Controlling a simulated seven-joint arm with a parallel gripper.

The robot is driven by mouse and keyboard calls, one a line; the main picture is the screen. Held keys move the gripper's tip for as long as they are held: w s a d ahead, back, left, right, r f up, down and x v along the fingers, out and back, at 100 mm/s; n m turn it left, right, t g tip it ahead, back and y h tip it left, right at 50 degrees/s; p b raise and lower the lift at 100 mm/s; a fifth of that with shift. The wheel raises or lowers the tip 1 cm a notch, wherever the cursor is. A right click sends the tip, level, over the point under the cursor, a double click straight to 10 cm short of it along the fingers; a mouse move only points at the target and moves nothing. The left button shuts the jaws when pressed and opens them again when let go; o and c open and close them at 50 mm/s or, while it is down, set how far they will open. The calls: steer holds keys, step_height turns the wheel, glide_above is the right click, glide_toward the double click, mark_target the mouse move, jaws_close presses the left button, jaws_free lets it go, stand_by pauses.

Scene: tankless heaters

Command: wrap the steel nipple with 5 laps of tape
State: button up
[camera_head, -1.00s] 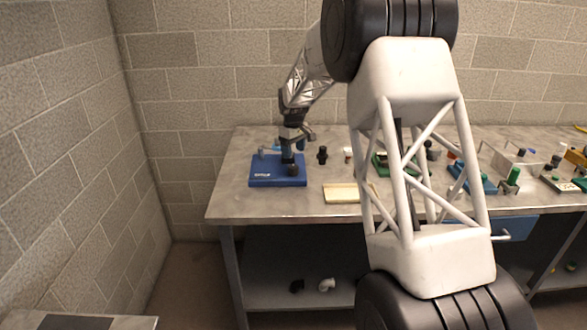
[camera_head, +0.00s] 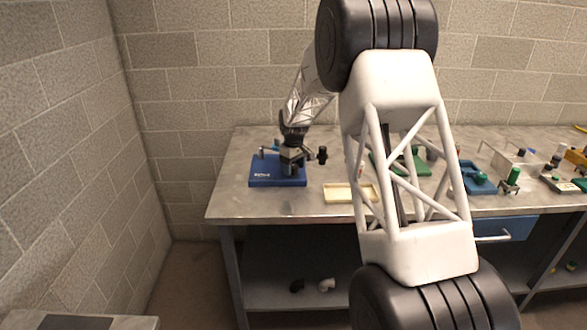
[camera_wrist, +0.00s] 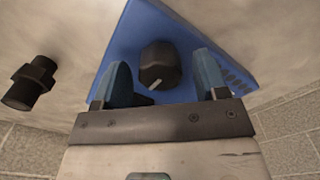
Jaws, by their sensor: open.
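A dark fitting with a wider hex collar, probably the steel nipple (camera_head: 322,155), stands upright on the bench just right of the blue base. It also shows in the wrist view (camera_wrist: 29,84), left of my fingers. My gripper (camera_head: 291,168) is over the blue base (camera_head: 262,180). In the wrist view my gripper (camera_wrist: 161,62) is open, its blue fingers on either side of a dark faceted knob (camera_wrist: 158,70) with a white mark. I cannot tell whether they touch it. I cannot make out a tape roll.
A shallow cream tray (camera_head: 338,200) lies on the bench to the right of the base. Green and blue fixtures (camera_head: 474,180) stand farther right, partly behind my arm. A shelf below holds a black and a white elbow (camera_head: 326,285). A block wall is behind.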

steer(key=shift+f, duration=0.3)
steer(key=shift+c, duration=0.2)
steer(key=c, duration=0.9)
steer(key=shift+m, duration=0.4)
